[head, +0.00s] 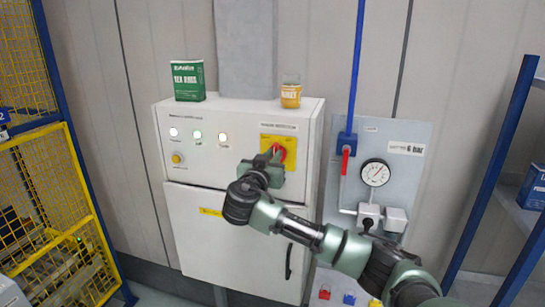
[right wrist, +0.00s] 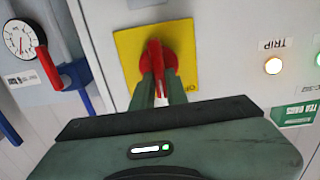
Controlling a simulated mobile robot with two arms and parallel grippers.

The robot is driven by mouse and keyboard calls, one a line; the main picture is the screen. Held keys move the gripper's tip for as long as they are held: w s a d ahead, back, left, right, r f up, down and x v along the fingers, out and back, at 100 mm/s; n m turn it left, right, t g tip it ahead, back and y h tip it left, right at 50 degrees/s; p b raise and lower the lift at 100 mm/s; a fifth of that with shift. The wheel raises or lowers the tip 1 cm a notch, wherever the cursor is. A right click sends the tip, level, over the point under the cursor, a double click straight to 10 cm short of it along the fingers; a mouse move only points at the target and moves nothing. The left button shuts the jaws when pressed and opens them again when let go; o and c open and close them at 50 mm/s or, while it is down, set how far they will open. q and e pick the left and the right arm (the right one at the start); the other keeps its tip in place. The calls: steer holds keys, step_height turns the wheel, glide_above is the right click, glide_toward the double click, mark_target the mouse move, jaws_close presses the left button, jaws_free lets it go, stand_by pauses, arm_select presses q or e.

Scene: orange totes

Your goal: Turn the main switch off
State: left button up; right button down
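The main switch is a red rotary knob (head: 284,143) on a yellow plate (head: 265,140), at the upper right of the white control cabinet (head: 228,238). In the right wrist view the red knob (right wrist: 171,60) has a raised handle that looks upright in the picture, on the yellow plate (right wrist: 128,48). My right gripper (head: 272,156) is at the knob. Its two green fingers (right wrist: 160,78) lie close on either side of the handle and appear shut on it. The fingers hide part of the handle and the plate's lettering. My left gripper is not in view.
Lit indicator lamps (head: 197,135) are on the cabinet's left. A green tea tin (head: 188,82) and a yellow-labelled jar (head: 291,93) stand on its top. A grey panel with a gauge (head: 375,172) and red-handled valve (head: 346,158) is to the right. Blue shelving (head: 497,150) stands far right.

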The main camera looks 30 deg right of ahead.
steer(key=shift+w+a+f+n+b, duration=0.15)
steer(key=shift+n+b, duration=0.2)
steer(key=shift+n, duration=2.6)
steer(key=shift+w+a+f+n+b, duration=0.15)
steer(key=shift+n+b, duration=0.25)
steer(key=shift+n, duration=2.6)
steer(key=shift+w+a+f+n+b, duration=0.1)
steer(key=shift+w+f+n+b, duration=0.2)
steer(key=shift+n, duration=2.65)
steer(key=shift+s, duration=0.15)
